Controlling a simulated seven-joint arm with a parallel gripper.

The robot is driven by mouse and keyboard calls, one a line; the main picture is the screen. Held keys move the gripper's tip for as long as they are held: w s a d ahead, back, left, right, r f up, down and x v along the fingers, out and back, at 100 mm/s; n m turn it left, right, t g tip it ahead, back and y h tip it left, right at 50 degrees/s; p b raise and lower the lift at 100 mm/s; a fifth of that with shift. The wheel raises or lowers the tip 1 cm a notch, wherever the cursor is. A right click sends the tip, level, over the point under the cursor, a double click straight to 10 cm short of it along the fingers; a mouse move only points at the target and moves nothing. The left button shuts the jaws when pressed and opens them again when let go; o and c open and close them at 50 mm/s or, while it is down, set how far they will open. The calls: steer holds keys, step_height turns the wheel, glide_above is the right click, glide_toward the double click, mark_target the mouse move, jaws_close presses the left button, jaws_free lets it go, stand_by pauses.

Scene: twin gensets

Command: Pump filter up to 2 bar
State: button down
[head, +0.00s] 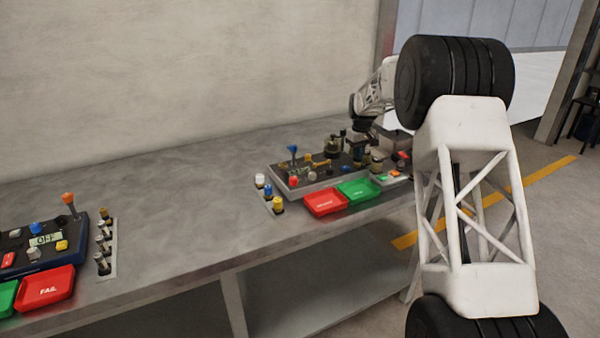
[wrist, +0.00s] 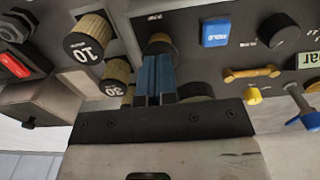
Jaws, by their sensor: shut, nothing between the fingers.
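My gripper (wrist: 156,62) is shut and empty, its blue fingers side by side in the wrist view. Their tips lie over or against a dark knob with a tan base (wrist: 160,43) on the dark panel; I cannot tell if they touch. In the head view my gripper (head: 361,158) is low over the right-hand panel (head: 293,190). A blue-tipped lever (head: 292,150) stands on this panel. I cannot tell which part is the filter or its pump.
Tan cylinders marked 10 (wrist: 88,45) and 30 (wrist: 115,85) stand beside my fingers. A red tray (head: 325,202) and a green tray (head: 357,189) lie in front of the panel. Another panel (head: 75,232) stands far left; the bench between (head: 170,210) is clear.

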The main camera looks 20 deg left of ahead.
steer(key=shift+r, duration=1.5)
steer(key=shift+f, duration=1.65)
steer(key=shift+r, duration=1.65)
steer(key=shift+f, duration=1.55)
steer(key=shift+r, duration=1.55)
